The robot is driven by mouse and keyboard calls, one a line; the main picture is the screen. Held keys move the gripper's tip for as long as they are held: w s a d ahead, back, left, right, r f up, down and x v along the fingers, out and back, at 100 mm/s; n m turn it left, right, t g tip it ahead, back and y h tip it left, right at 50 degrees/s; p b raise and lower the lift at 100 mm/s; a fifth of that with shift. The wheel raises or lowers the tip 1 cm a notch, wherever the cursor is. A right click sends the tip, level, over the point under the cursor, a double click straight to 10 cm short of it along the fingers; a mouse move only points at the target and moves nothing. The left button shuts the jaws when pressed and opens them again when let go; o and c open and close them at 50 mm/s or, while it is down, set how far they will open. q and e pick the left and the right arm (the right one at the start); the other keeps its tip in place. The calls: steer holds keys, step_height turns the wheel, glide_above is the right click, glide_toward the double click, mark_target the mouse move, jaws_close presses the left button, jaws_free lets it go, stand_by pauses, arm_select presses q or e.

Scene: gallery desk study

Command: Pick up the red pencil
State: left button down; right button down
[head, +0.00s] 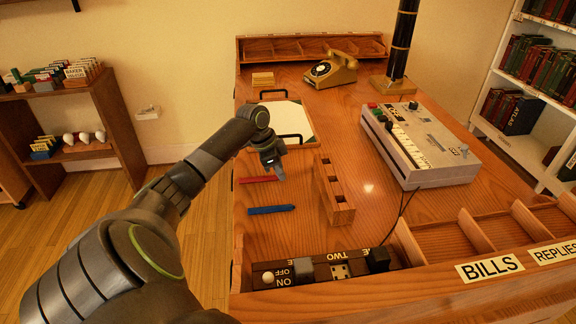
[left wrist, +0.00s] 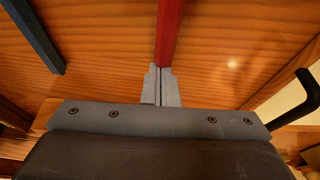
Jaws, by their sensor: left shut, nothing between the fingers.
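The red pencil (head: 257,180) lies on the wooden desk, left of my left gripper (head: 279,172). The gripper is shut and empty, just past the pencil's right end in the head view. In the left wrist view the red pencil (left wrist: 169,32) runs up from the closed fingertips (left wrist: 161,72), which cover or nearly meet its near end; I cannot tell whether they touch it. My right gripper is not in view.
A blue pencil (head: 271,209) lies nearer than the red one. A wooden slotted block (head: 334,190) stands to the right. A paper tray (head: 312,118) lies behind. A white keyed machine (head: 420,145) and a telephone (head: 331,70) stand farther right and back.

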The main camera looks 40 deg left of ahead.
mark_target(263, 177)
arm_select(q)
steer(key=s+a, duration=0.1)
steer(key=s+a+p, duration=0.1)
steer(key=s+p, duration=0.1)
steer(key=shift+s+a+r, duration=0.3)
steer(key=shift+a, duration=0.1)
steer(key=shift+s+a+f+p, duration=0.2)
steer(key=shift+s+a+p, duration=0.05)
steer(key=shift+s+p, duration=0.1)
steer(key=shift+r, duration=0.1)
